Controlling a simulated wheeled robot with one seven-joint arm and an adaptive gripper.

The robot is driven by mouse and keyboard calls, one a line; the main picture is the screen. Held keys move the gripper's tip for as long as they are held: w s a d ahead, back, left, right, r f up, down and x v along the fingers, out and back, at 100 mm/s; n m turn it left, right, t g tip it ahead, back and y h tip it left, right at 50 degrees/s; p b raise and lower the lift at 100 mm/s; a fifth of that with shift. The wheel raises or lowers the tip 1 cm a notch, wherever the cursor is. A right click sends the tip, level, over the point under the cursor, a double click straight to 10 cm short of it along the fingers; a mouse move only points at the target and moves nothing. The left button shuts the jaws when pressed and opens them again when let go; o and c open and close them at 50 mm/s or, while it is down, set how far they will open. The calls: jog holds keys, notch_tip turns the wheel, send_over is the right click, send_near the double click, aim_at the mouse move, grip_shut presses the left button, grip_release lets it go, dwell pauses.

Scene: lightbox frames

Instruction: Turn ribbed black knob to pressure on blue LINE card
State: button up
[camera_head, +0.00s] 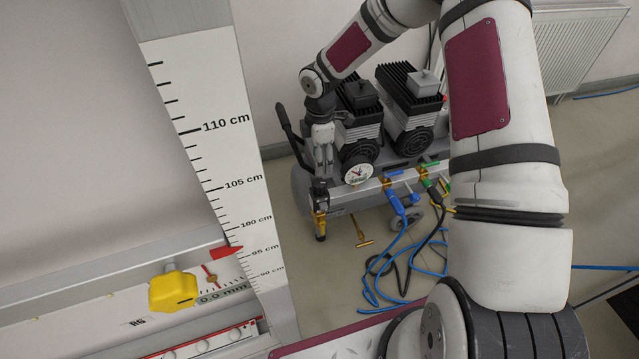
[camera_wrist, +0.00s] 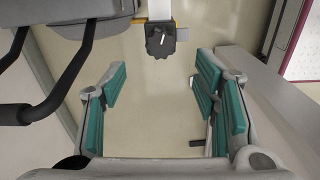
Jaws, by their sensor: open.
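The ribbed black knob (camera_wrist: 160,41) shows at the top middle of the wrist view, with a short white mark on its face. A pale bar and a yellowish fitting show behind it. My gripper (camera_wrist: 163,82) is open, its teal pads wide apart with nothing between them. The knob lies above the gap between the pads in the picture, apart from both.
The compressor (camera_head: 375,135) carries a round gauge (camera_head: 357,173) just right of my gripper. Blue and black hoses (camera_head: 400,260) hang to the floor. A ruler post (camera_head: 215,150) and a yellow knob (camera_head: 173,289) stand at left. Dark bars (camera_wrist: 60,75) cross the wrist view's left.

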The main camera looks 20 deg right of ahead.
aim_at(320, 183)
notch_tip(320, 183, down, 11)
jog(key=shift+r+b, duration=0.15)
jog(key=shift+b, duration=1.05)
jog(key=shift+c, duration=0.2)
jog(key=c, duration=1.1)
